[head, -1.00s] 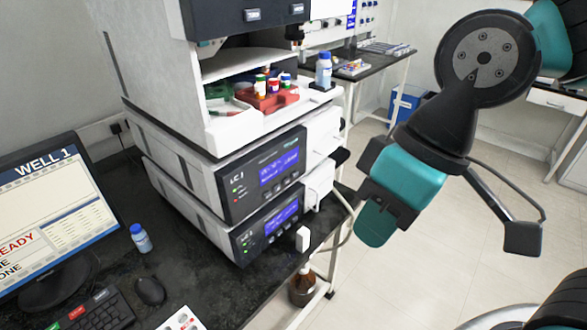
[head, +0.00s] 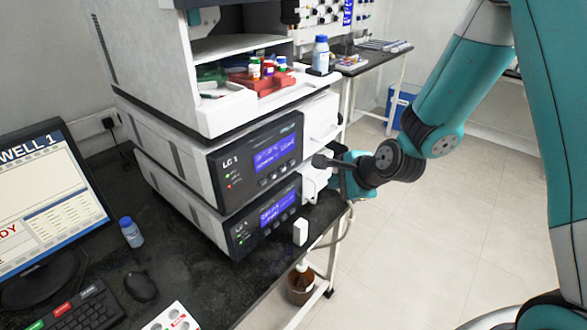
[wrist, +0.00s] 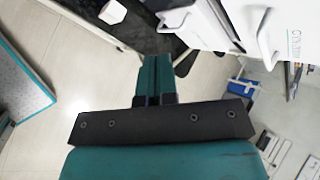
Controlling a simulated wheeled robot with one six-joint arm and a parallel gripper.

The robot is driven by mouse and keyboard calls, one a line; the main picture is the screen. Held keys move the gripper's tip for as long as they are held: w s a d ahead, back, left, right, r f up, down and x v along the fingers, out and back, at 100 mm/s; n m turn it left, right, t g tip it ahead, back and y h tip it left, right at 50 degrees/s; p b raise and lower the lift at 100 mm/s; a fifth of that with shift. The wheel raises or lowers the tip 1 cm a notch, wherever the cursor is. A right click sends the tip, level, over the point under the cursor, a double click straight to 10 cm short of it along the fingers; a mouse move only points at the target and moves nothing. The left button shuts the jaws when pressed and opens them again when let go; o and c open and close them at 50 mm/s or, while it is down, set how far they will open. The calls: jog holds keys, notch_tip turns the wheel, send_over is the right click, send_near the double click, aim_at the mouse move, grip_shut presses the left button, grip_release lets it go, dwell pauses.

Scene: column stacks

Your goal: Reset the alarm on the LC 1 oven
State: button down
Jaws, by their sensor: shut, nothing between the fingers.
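Two stacked white modules with black fronts stand on the bench in the head view. The upper panel (head: 258,160) reads LC 1 and has a lit blue display (head: 273,156). Beside its label are a small green light and a red light (head: 229,186). The lower panel (head: 264,217) also has a lit blue display, and its label is too small to read surely. I cannot tell which module is the oven. My gripper (head: 347,178) is just right of the panels, by the stack's right side. In the wrist view my gripper (wrist: 155,62) is shut and empty.
A blue-capped bottle (head: 131,232), mouse (head: 141,286) and monitor (head: 45,210) are at left. White handles (wrist: 175,17) show in the wrist view. Open floor lies to the right.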

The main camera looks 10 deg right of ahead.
aim_at(292, 163)
jog(key=shift+w+d+f+m, duration=0.2)
jog(key=shift+d+f+m, duration=0.1)
jog(key=shift+m, duration=0.1)
jog(key=shift+a, duration=0.1)
jog(key=w+a+p, duration=0.1)
jog(key=w+a, duration=0.4)
jog(key=w, duration=0.2)
jog(key=shift+w+a, duration=0.15)
dwell(2.1)
jog(key=shift+w+a+p, duration=0.2)
jog(key=shift+p, duration=0.1)
